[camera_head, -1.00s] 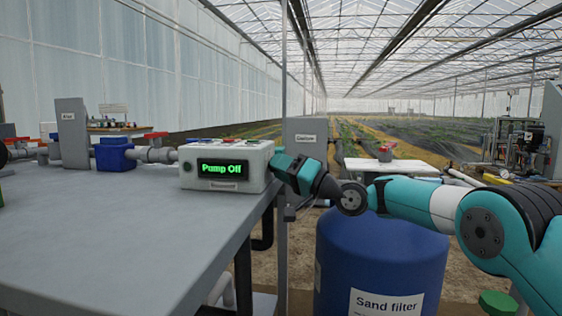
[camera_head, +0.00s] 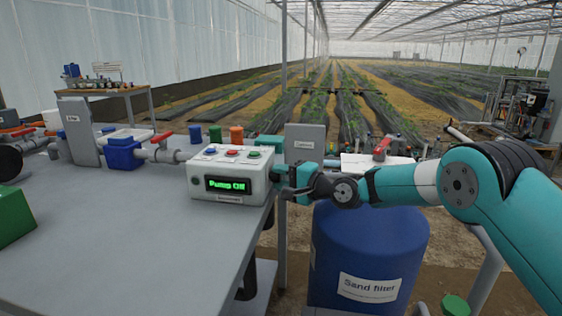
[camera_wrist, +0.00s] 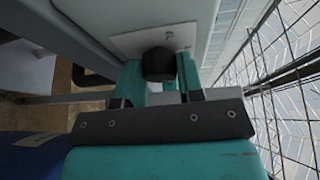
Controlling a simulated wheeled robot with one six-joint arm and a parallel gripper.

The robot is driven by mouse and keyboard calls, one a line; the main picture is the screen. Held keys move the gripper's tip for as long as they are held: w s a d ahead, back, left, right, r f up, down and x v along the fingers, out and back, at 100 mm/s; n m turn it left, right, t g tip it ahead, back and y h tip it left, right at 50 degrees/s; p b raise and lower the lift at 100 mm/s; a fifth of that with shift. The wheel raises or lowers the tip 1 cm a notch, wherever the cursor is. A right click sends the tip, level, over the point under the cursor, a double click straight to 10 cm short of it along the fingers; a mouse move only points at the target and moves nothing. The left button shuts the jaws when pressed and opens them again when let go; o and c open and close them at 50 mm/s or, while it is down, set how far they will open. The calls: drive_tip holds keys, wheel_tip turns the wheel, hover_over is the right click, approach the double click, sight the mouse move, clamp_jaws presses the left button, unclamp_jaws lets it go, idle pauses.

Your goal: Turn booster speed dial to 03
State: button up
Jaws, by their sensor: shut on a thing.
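A white control box (camera_head: 196,178) stands at the right end of the grey table, with a green "Pump Off" display (camera_head: 228,186) on its front. My gripper (camera_head: 279,180) is at the box's right side. In the wrist view a dark round knob (camera_wrist: 159,64), apparently the speed dial, stands out from a pale plate (camera_wrist: 130,42). The teal fingers of my gripper (camera_wrist: 160,78) lie on both sides of the knob, shut on it. In the head view the knob is hidden. No dial number or pointer mark can be read.
Blue, red and green buttons (camera_head: 232,153) sit on top of the box. Pipework with a red-handled valve (camera_head: 161,137) lies to its left. A blue sand filter tank (camera_head: 365,250) stands below my arm. The table's front (camera_head: 120,250) is clear.

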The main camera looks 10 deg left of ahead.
drive_tip(key=shift+r+m+g+p, duration=0.1)
drive_tip(key=shift+m+g+p, duration=0.2)
drive_tip(key=shift+m+p, duration=0.3)
drive_tip(key=o, duration=0.9)
drive_tip(key=v, duration=1.7)
drive_tip(key=shift+s+d+r, duration=0.15)
drive_tip(key=shift+r, duration=0.1)
